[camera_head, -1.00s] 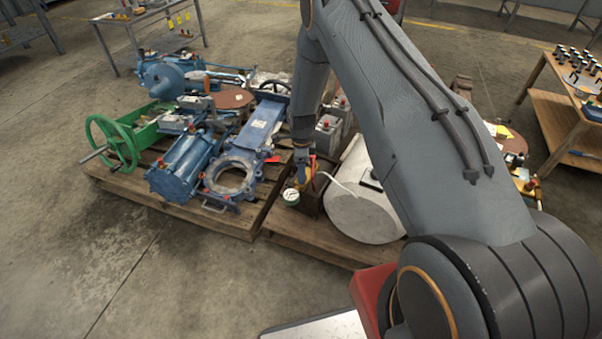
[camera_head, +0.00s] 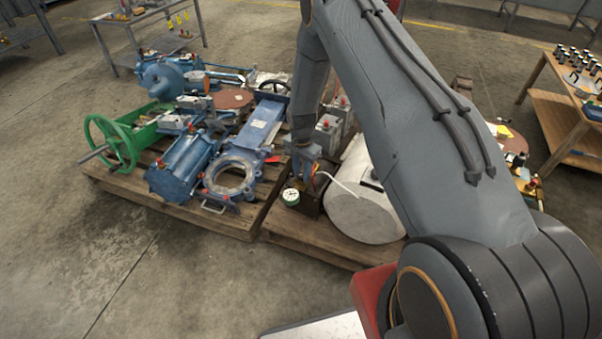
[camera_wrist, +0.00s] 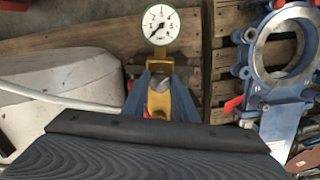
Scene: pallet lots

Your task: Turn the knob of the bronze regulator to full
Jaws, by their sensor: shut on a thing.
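The bronze regulator (camera_wrist: 160,54) is yellowish, with a round white gauge (camera_wrist: 160,25) at its top in the wrist view. The gauge needle seems to point to the lower left. My gripper (camera_wrist: 160,84) has its two blue-grey fingers on either side of the regulator's knob (camera_wrist: 160,83), shut on it. The fingers hide the knob's sides, so its turn mark cannot be read. In the head view, the gauge (camera_head: 291,196) shows at the front of the right pallet, just below my gripper (camera_head: 304,180). The regulator's body is mostly hidden there.
A white cylinder (camera_head: 362,206) with a pale hose (camera_head: 343,184) lies right of the regulator. A blue valve (camera_head: 232,172) and a green handwheel (camera_head: 112,143) sit on the left pallet. A red tag (camera_wrist: 233,104) is close by. The front floor is clear.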

